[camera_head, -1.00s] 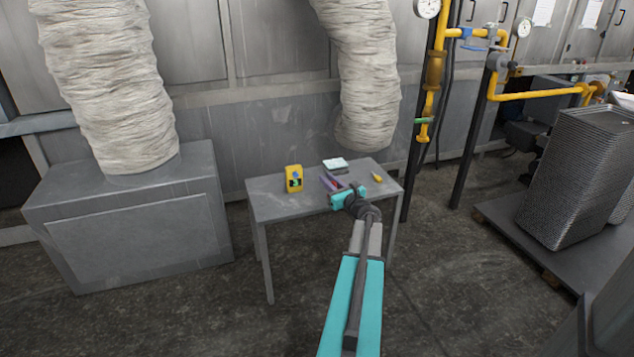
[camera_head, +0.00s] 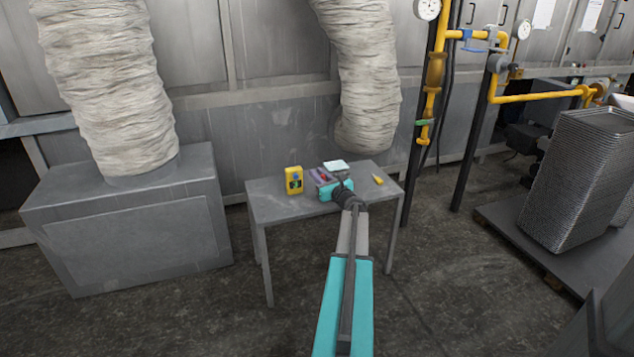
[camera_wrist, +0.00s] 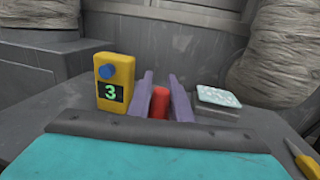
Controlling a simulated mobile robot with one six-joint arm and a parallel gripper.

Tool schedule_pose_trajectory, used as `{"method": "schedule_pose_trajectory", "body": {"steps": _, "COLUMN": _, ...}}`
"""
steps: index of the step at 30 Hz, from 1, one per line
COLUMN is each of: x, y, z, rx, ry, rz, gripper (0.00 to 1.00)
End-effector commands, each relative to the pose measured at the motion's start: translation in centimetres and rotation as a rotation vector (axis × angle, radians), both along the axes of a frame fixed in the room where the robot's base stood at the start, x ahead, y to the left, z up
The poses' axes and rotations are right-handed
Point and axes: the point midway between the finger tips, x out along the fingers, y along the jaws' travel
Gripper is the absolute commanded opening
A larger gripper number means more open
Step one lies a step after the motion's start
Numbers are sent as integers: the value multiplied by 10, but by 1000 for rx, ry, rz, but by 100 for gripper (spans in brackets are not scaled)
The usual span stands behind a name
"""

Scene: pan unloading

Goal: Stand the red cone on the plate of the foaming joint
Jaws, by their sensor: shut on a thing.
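My gripper (camera_head: 320,176) is over the small grey table, with its two purple fingers shut on the red cone (camera_head: 323,178). In the wrist view the red cone (camera_wrist: 159,104) shows as a short red shape between the purple fingers (camera_wrist: 160,92); its lower part is hidden by my gripper body. A block with a pale, foamy top, which looks like the foaming joint (camera_wrist: 218,97), lies to the right of the fingers, apart from them. In the head view the foaming joint (camera_head: 336,165) is behind my gripper, which partly hides it.
A yellow device (camera_head: 293,180) with a blue knob and a green "3" (camera_wrist: 111,92) stands left of the fingers. A small yellow pointed item (camera_head: 377,180) lies at the table's right. The table (camera_head: 275,207) is bare at its left front. Yellow pipes (camera_head: 432,80) rise behind, right.

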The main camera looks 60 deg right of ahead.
Motion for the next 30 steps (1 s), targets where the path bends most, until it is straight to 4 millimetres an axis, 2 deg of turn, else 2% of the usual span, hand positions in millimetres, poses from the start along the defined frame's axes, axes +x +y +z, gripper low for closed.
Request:
{"method": "schedule_pose_trajectory", "body": {"steps": 5, "x": 12, "y": -6, "z": -2, "rx": 0, "ry": 0, "rz": 1, "gripper": 0}}
{"method": "schedule_pose_trajectory", "body": {"steps": 9, "x": 11, "y": -6, "z": -24, "rx": 1, "ry": 0, "rz": 0, "gripper": 0}}
{"method": "schedule_pose_trajectory", "body": {"steps": 13, "x": 11, "y": -5, "z": -35, "rx": 0, "ry": 1, "rz": 0, "gripper": 0}}
{"method": "schedule_pose_trajectory", "body": {"steps": 27, "x": 11, "y": -6, "z": -39, "rx": 0, "ry": 0, "rz": 0, "gripper": 0}}
{"method": "schedule_pose_trajectory", "body": {"steps": 28, "x": 11, "y": -6, "z": -38, "rx": 0, "ry": 0, "rz": 0, "gripper": 22}}
{"method": "schedule_pose_trajectory", "body": {"steps": 29, "x": 11, "y": -6, "z": -38, "rx": 0, "ry": 0, "rz": 0, "gripper": 27}}
{"method": "schedule_pose_trajectory", "body": {"steps": 30, "x": 11, "y": -6, "z": -38, "rx": 0, "ry": 0, "rz": -1, "gripper": 27}}
